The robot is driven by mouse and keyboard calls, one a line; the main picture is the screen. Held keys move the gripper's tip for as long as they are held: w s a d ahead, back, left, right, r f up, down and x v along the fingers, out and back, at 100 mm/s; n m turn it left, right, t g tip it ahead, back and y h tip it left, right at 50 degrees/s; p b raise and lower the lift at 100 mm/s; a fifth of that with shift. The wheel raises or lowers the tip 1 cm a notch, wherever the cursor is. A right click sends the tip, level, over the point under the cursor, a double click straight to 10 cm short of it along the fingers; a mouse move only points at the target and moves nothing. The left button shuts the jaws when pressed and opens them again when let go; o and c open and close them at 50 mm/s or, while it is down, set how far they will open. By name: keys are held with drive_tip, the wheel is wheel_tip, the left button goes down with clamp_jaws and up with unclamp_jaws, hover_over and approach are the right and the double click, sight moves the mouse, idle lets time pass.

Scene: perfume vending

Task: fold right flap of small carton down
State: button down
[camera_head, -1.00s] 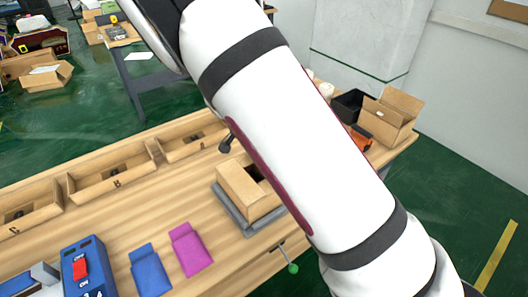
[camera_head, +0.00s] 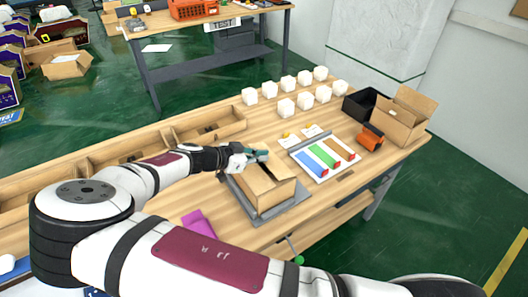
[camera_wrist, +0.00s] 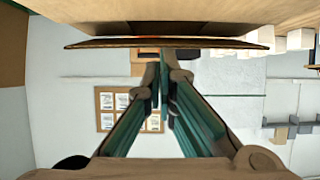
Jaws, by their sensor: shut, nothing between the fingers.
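The small carton (camera_head: 262,196) sits on a grey tray (camera_head: 288,213) on the wooden bench. Its top looks partly open, with a dark gap showing; I cannot tell the pose of each flap. My gripper (camera_head: 262,155) is at the carton's far edge, low over it, with its green fingers pointing right. In the wrist view, my gripper's fingertips (camera_wrist: 164,55) are together with nothing between them. A thin brown cardboard edge (camera_wrist: 110,43) runs across just past the tips. I cannot tell whether they touch it.
Right of the carton lies a white tray with coloured strips (camera_head: 322,158). White cubes (camera_head: 287,107) stand behind it. A black bin (camera_head: 360,104) and an open carton (camera_head: 400,118) stand at the far right. Wooden bins (camera_head: 208,124) line the back left.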

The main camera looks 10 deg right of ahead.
drive_tip(key=shift+s+a+f+t+h+b, duration=0.1)
drive_tip(key=shift+a+f+t+h+b, duration=0.15)
drive_tip(key=shift+f+h+b, duration=0.35)
drive_tip(key=shift+s+a+f+t+h+b, duration=0.1)
drive_tip(key=shift+a+f+t+h+b, duration=0.2)
drive_tip(key=shift+f+h, duration=0.3)
drive_tip(key=shift+r, duration=0.15)
